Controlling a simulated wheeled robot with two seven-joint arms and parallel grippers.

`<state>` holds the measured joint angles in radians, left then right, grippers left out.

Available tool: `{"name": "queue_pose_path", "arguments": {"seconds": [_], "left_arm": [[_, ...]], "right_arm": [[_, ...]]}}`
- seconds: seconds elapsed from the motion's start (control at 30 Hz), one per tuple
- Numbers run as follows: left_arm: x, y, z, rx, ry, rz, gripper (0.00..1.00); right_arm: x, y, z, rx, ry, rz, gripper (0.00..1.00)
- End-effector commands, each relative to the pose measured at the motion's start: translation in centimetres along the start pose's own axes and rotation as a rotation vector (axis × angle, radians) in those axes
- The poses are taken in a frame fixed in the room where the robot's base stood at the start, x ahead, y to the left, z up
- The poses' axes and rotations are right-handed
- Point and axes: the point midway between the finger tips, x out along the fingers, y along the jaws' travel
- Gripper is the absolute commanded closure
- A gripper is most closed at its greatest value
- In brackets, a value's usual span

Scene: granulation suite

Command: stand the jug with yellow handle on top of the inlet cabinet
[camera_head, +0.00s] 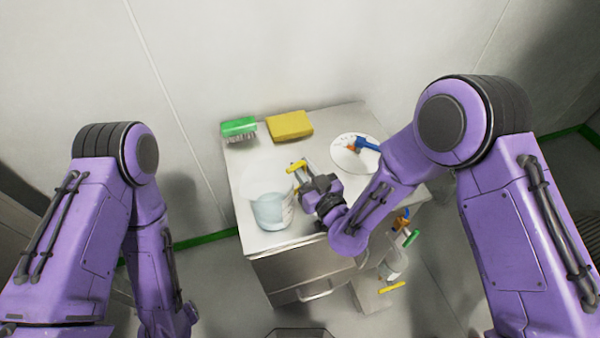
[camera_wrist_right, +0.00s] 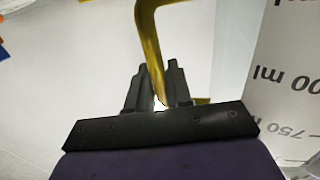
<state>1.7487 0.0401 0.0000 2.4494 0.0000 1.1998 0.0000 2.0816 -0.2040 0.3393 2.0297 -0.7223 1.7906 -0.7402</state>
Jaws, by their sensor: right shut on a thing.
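The clear jug with a yellow handle (camera_head: 270,212) is upright at the front left of the white-topped cabinet (camera_head: 325,118). I cannot tell whether its base touches the top or hangs just above it. My right gripper (camera_head: 300,184) is shut on the yellow handle (camera_head: 297,165). In the right wrist view the yellow handle (camera_wrist_right: 149,40) runs down between the fingers (camera_wrist_right: 158,88), and the jug's wall (camera_wrist_right: 292,85) with millilitre marks shows at the right. My left arm shows at the left of the head view, but its gripper is not visible.
A green brush (camera_head: 239,127) and a yellow sponge (camera_head: 290,125) lie at the back of the top. A white round plate (camera_head: 345,160) with a blue-handled thing stands at the right. Lower right of the cabinet are another clear vessel (camera_head: 394,264) and green and yellow pieces.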

Motion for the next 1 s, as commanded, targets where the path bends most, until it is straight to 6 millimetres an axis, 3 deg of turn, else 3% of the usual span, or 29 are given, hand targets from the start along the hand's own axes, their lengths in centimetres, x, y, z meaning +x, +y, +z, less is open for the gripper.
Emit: {"name": "queue_pose_path", "arguments": {"seconds": [0.37,0.4,0.47,0.83,1.0], "left_arm": [[0.5,0.1,0.2,0.0,0.0,0.0,0.35],[0.4,0.0,0.1,0.0,0.0,0.0,0.35],[0.3,0.0,0.1,0.0,0.0,0.0,0.35],[-0.1,0.0,-0.1,0.0,0.001,0.0,0.35],[1.9,0.2,0.8,0.0,0.001,0.0,0.35]], "right_arm": [[0.1,0.0,0.5,0.0,0.003,0.0,1.0],[0.1,0.0,0.3,-0.001,0.002,-0.001,0.7],[0.1,0.0,0.3,-0.001,0.002,-0.001,0.54],[-0.1,-0.1,-0.3,0.0,0.002,-0.001,0.54],[-4.1,-0.1,0.5,-0.003,0.0,-0.003,0.54]]}}
